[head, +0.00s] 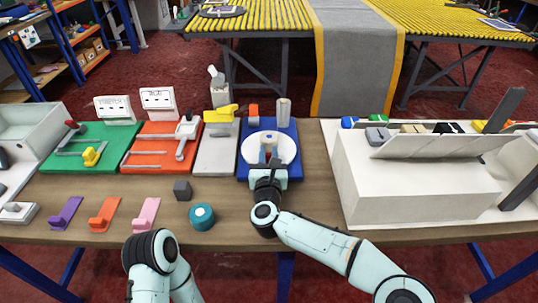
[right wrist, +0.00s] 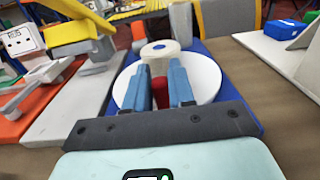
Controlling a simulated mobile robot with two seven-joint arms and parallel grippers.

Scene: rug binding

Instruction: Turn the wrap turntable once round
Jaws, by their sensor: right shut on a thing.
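The wrap turntable is a round white disc (head: 287,148) on a blue base board (head: 246,171), near the middle of the bench. It also shows in the right wrist view (right wrist: 209,80). A pale roll (right wrist: 160,50) stands at the disc's middle. My right gripper (head: 268,160) reaches over the disc's near side. In the right wrist view its blue fingers (right wrist: 161,85) are closed on a small red knob (right wrist: 159,93) on the disc; the fingers hide part of it. The left arm shows at the lower left of the head view, but its gripper does not show.
A grey board with a yellow-topped device (head: 220,114) stands left of the turntable, then orange (head: 140,158) and green boards. A dark cube (head: 182,190) and a teal roll (head: 202,217) lie in front. A large white machine (head: 415,190) stands to the right.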

